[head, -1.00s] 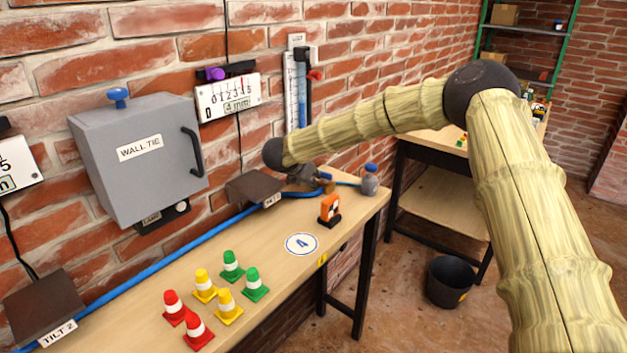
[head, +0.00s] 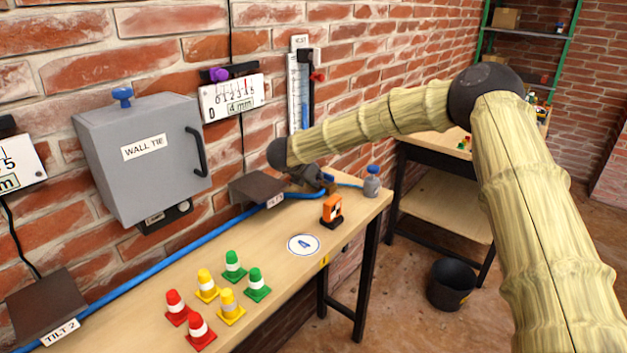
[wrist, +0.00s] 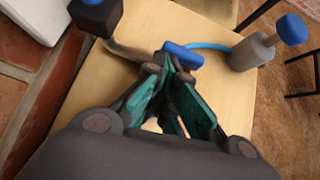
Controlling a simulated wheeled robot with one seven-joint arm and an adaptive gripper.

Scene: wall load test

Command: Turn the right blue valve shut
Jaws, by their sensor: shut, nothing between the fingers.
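A blue valve handle (wrist: 183,56) lies just beyond my fingertips in the wrist view, on the hose line near the bench's right end. In the head view only a bit of its blue (head: 329,186) shows beside my gripper (head: 314,178), which hides the rest. My gripper (wrist: 176,70) is shut and empty, its green-padded fingers pointing at the handle. I cannot tell whether they touch it. A thin blue hose leads from the handle to a grey bottle (head: 372,186) with a blue cap, also in the wrist view (wrist: 254,50).
The bench (head: 270,290) holds several small cones, an orange block (head: 332,209) and a dark box (head: 257,189) beside my gripper. A grey wall box (head: 140,160) and gauges hang on the brick wall. A black bucket (head: 451,284) stands on the floor.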

